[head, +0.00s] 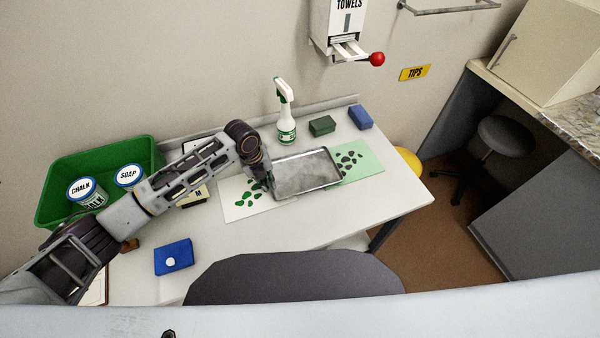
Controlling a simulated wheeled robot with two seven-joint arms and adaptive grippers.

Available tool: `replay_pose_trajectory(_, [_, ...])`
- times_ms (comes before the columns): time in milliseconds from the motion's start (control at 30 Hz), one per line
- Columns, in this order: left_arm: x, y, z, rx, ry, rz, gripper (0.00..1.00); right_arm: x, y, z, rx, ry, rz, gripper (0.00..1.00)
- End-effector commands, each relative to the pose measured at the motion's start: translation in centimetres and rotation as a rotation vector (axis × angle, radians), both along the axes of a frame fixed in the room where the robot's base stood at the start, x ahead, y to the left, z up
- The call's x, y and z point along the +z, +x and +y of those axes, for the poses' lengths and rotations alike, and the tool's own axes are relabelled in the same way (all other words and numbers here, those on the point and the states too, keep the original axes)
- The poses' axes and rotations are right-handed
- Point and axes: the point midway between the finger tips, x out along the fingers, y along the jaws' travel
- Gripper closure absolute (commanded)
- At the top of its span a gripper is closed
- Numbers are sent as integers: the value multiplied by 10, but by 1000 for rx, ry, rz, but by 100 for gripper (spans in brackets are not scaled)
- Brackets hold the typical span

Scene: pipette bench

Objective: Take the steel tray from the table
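The steel tray (308,173) lies on the white table (300,228), across a white mat and a light green mat with dark leaf-like shapes. My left gripper (268,184) is at the tray's left edge, pointing down. Its fingers are small and partly hidden by the arm, so I cannot tell whether they are open or shut on the rim. The tray looks flat on the table. My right gripper is not in view.
A green bin (100,165) with chalk and soap tubs stands at the left. A spray bottle (286,115), a green block (322,125) and a blue block (360,117) stand behind the tray. A blue box (173,257) lies front left. A dark chair back (295,278) is in front.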

Motion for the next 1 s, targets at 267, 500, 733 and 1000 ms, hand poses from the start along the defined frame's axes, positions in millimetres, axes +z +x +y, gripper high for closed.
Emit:
replay_pose_trajectory(267, [0,0,0,0,0,0,100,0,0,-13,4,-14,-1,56])
replay_pose_trajectory(500, [0,0,0,0,0,0,100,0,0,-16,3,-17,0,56])
replay_pose_trajectory(733, [1,1,0,0,-2,-2,100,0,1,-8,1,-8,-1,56])
replay_pose_trajectory(1000, [11,1,0,1,-2,-3,100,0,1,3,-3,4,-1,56])
